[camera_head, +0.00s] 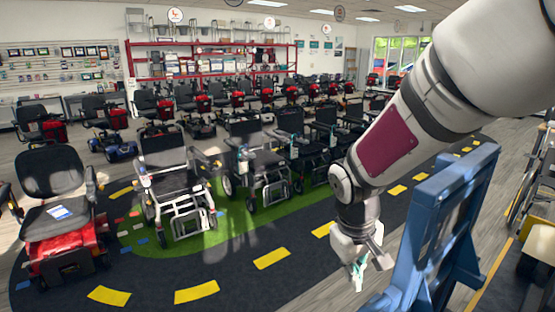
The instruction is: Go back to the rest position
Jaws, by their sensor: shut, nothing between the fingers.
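My gripper (358,272) hangs at the lower right of the picture, pointing down at the end of my arm. Its fingers are close together and I see nothing held between them. It is above the floor, to the left of a blue frame (432,235) in the right foreground. My arm comes in from the upper right and bends down at the wrist.
Wheelchairs (175,185) and scooters stand in rows to the left and behind. A red-and-black scooter (62,215) is at the left, a blue-and-white card (60,212) on its seat. Dark floor with yellow dashes (271,258) is open in front.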

